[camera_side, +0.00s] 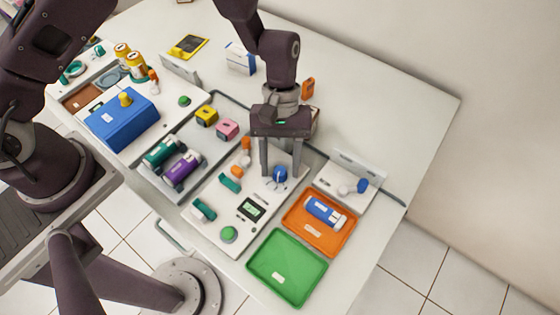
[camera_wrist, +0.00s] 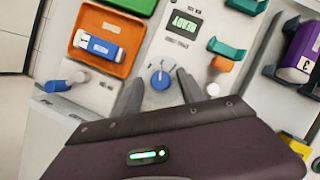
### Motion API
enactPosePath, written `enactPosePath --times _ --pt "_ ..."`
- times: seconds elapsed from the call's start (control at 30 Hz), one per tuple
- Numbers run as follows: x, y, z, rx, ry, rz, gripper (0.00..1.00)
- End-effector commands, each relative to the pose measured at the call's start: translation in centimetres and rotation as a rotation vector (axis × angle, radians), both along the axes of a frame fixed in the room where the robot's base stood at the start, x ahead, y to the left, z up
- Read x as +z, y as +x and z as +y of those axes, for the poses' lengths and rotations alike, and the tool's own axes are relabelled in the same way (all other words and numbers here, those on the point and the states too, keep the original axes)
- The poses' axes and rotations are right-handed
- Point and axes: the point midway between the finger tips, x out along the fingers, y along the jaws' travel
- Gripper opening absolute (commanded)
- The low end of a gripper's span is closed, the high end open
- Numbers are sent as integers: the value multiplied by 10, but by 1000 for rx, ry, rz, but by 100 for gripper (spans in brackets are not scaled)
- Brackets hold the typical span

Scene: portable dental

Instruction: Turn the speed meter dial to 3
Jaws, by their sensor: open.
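The blue speed meter dial (camera_side: 280,173) sits on a white panel (camera_side: 237,236). It also shows in the wrist view (camera_wrist: 160,80), where a small pointer and printed marks lie above it, too small to read. My gripper (camera_side: 281,174) is open and points down, with one finger on each side of the dial. In the wrist view the fingers (camera_wrist: 160,88) stand left and right of the dial with gaps between. I cannot tell whether the tips touch the panel. The panel's display (camera_wrist: 184,25) appears to read READY.
An orange tray (camera_side: 343,243) holding a blue and white canister (camera_side: 325,212) and a green tray (camera_side: 308,288) lie right of the panel. Teal holders (camera_side: 204,210), an orange part (camera_side: 241,160) and a green button (camera_side: 228,234) are on the panel.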

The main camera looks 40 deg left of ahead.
Motion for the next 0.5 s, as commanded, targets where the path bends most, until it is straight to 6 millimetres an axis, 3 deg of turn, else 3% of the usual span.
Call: enactPosePath --times 0.33,0.5 --pt "54 19 12 1 -2 -5 47" --pt "66 23 16 1 0 -1 47"
